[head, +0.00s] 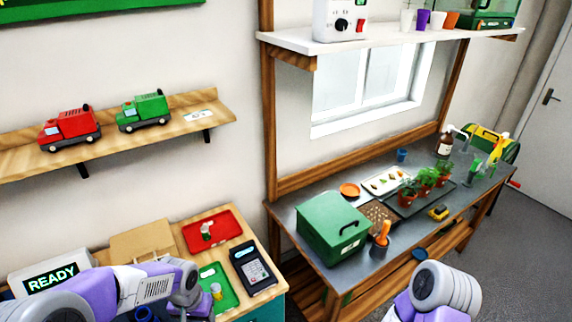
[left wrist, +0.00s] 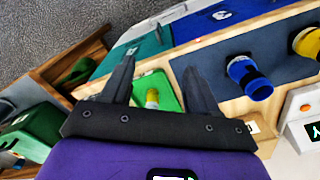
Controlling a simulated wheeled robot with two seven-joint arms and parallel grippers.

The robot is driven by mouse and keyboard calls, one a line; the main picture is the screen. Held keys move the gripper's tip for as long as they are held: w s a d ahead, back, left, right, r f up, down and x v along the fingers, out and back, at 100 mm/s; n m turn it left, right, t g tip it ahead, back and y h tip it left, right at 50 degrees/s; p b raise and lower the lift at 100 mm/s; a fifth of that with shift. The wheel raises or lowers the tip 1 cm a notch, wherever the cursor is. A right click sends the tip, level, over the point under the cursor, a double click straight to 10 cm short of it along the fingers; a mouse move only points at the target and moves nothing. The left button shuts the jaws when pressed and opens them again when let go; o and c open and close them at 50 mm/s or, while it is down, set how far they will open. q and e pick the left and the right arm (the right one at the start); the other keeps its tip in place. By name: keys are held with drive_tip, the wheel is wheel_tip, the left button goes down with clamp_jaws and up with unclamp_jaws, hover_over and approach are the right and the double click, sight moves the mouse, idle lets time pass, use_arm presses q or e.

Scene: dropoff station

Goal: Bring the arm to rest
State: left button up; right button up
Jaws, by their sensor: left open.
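My left arm (head: 145,284) reaches in from the lower left of the head view, over the near bench. My left gripper (left wrist: 158,75) is open in the left wrist view, its two dark fingers spread with nothing between them. Beyond the fingers lies a green tray (left wrist: 166,82) holding a small yellow-topped item (left wrist: 152,98). The green tray also shows in the head view (head: 226,297), just right of the arm's end. Part of my right arm (head: 440,292) shows at the bottom right of the head view; its gripper is out of view.
A green box (head: 330,226) and potted plants stand on the grey bench. Blue (left wrist: 248,78) and yellow items stand on a dark mat.

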use_arm(q)
drive_tip(key=s+d+f+n+h+b, duration=0.1)
drive_tip(key=s+d+f+b, duration=0.1)
drive_tip(key=f, duration=0.8)
drive_tip(key=s+d+f+n+h+b, duration=0.1)
drive_tip(key=s+d+f+b, duration=0.2)
drive_tip(key=f, duration=0.7)
drive_tip(key=s+d+f+n+h+b, duration=0.1)
drive_tip(key=s+d+f, duration=0.4)
drive_tip(key=f, duration=0.5)
drive_tip(key=d+h+b, duration=0.1)
drive_tip(key=d+b, duration=0.1)
drive_tip(key=shift+s+d+f, duration=0.15)
drive_tip(key=shift+s+d, duration=0.15)
drive_tip(key=shift+d, duration=0.05)
use_arm(e)
wheel_tip(320, 180, down, 9)
drive_tip(key=shift+w+r, duration=0.15)
drive_tip(key=shift+w, duration=0.2)
